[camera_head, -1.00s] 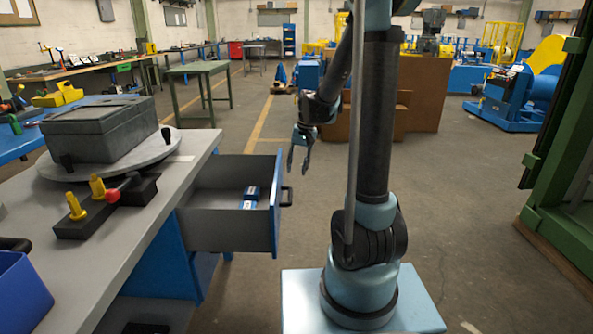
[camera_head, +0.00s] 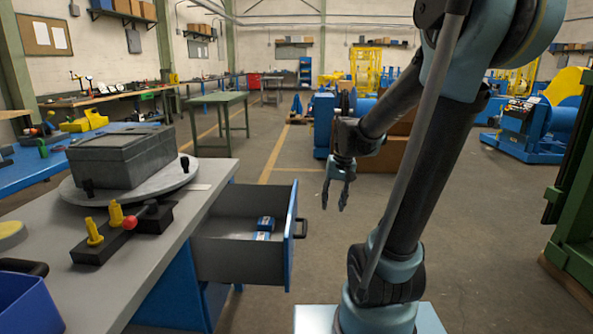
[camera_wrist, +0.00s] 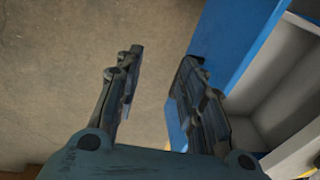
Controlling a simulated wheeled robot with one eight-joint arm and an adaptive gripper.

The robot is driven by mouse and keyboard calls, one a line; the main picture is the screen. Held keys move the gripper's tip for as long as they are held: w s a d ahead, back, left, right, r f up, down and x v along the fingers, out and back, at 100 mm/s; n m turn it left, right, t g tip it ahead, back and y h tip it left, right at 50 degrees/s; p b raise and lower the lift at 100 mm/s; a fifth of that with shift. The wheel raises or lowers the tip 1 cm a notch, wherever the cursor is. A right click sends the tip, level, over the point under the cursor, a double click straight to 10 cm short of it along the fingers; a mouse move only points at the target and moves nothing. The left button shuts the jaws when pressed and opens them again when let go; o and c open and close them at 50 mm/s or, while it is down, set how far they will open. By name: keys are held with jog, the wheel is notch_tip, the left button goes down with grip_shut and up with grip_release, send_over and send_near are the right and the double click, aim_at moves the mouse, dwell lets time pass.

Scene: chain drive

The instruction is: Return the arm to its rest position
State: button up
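My gripper (camera_head: 335,194) hangs fingers-down in the head view, to the right of the open drawer and clear of it. In the wrist view my gripper (camera_wrist: 155,90) has its two fingers apart with only bare floor between them, so it is open and empty. My arm (camera_head: 415,150) rises from its base at the right and bends over toward the gripper.
An open blue drawer (camera_head: 291,240) holds small blue boxes (camera_head: 264,224). The grey workbench (camera_head: 120,265) bears a grey box (camera_head: 122,156) on a round plate and a black fixture with yellow pegs (camera_head: 117,213). The floor right of the drawer is free.

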jog(key=s+d+f, duration=0.2)
jog(key=s+d, duration=0.1)
jog(key=s, duration=0.5)
jog(key=s+d+f+t+h, duration=0.1)
jog(key=s+d+f, duration=0.2)
jog(key=s, duration=0.6)
jog(key=shift+s+d+n, duration=0.15)
jog(key=shift+d+n, duration=0.15)
jog(key=shift+a, duration=0.1)
